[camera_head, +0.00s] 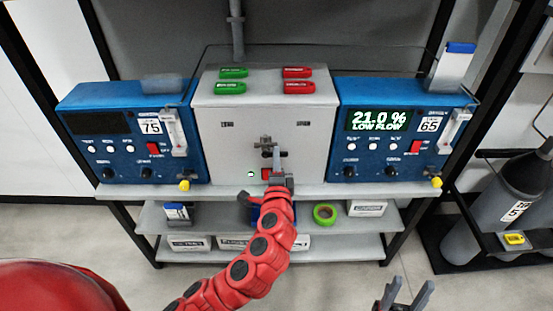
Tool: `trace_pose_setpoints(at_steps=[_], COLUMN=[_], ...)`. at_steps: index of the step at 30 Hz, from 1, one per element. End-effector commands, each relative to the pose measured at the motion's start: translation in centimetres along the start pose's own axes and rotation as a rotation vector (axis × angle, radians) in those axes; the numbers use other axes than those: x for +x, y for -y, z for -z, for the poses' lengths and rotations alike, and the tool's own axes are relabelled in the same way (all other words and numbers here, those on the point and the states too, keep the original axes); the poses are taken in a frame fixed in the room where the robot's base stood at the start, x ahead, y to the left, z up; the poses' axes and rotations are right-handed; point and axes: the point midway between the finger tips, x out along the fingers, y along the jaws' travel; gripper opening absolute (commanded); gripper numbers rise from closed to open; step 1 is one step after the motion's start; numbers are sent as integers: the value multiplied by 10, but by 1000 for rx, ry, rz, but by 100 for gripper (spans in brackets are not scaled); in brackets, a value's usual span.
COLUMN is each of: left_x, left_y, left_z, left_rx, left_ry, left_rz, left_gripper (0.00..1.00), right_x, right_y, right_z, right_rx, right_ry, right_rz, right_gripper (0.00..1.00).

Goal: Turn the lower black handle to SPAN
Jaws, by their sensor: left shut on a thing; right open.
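The grey central panel (232,120) stands between two blue analysers. A grey valve fitting (265,142) sits on its front. My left gripper (277,158) reaches up from below and is shut at the lower part of this fitting. A small dark piece, seemingly the lower black handle (284,154), shows beside its fingers. Most of the handle is hidden by the gripper, so its setting cannot be read. My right gripper (405,293) is open and empty at the bottom edge, well away from the panel.
The left blue analyser (85,125) has a dark display. The right blue analyser (405,148) reads 21.0 % LOW FLOW. Green and red tags (298,87) lie on the panel top. A lower shelf holds green tape (325,213) and boxes. Grey cylinders (500,205) stand at right.

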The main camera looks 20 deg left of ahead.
Motion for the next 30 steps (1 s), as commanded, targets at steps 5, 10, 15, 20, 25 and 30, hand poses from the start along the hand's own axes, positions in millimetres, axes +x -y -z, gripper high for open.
trace_pose_setpoints(at_steps=[5, 10, 15, 20, 25, 30], left_x=[0, 0, 0, -3, -25, -64], left_y=[0, 0, 0, 0, -3, -4], left_z=[0, 0, 0, 0, 1, 1], left_rx=[-1, 0, 0, 1, 2, 2], left_ry=[0, 0, 0, 0, -5, -5], left_rz=[1, 1, 1, 1, 1, -1], left_gripper=[25, 50, 50, 50, 50, 50], right_x=[0, 0, 0, -1, -7, -15], right_y=[0, 0, 0, 0, 0, 1], right_z=[0, 0, 0, 0, -1, -3], right_rx=[0, 0, 0, 0, 0, 0], right_ry=[0, 0, 0, 0, 0, 0], right_rz=[0, 0, 0, 0, 0, 0], right_gripper=[50, 50, 50, 50, 50, 50])
